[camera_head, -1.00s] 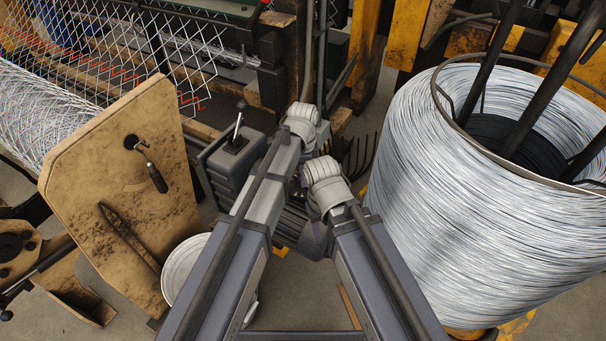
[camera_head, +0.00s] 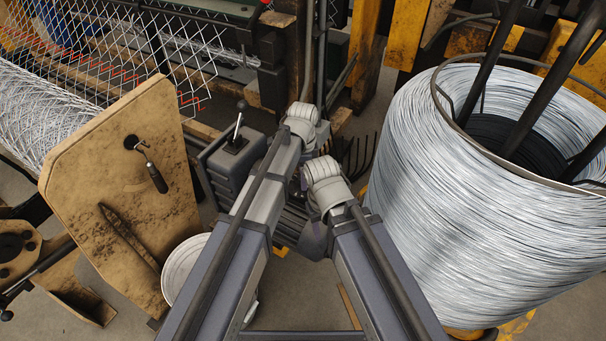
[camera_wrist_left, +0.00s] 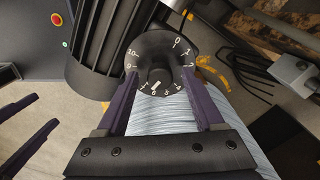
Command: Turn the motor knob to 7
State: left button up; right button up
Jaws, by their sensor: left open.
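The motor knob (camera_wrist_left: 157,78) shows in the left wrist view as a dark round dial with white numbers around it and a pale mark low on its middle. The exact number at the mark is too small to tell. My left gripper (camera_wrist_left: 163,100) is open, with one purple finger on each side of the dial; contact cannot be told. The ribbed dark motor (camera_wrist_left: 100,45) lies behind the dial. In the head view my arms hide the knob. Two purple fingers of my right gripper (camera_wrist_left: 30,132) stand apart at the left edge of the wrist view.
A large wire coil (camera_head: 440,210) stands close on the right. A stained tan plate (camera_head: 85,185) with a small crank handle (camera_head: 157,178) is on the left. A grey lever box (camera_head: 236,145) sits beside my arm. Chain-link mesh (camera_head: 110,45) is at the back left.

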pick_arm(q)
jog(key=shift+r+p, duration=3.8)
jog(key=shift+r, duration=0.1)
jog(key=s+a+n, duration=1.3)
jog(key=a+n, duration=0.4)
jog(key=s+d+r+m+y+p, duration=0.1)
jog(key=s+d+r+m+p, duration=0.3)
jog(key=d+r+p, duration=0.7)
jog(key=shift+s+r, duration=0.3)
jog(key=shift+s, duration=0.65)
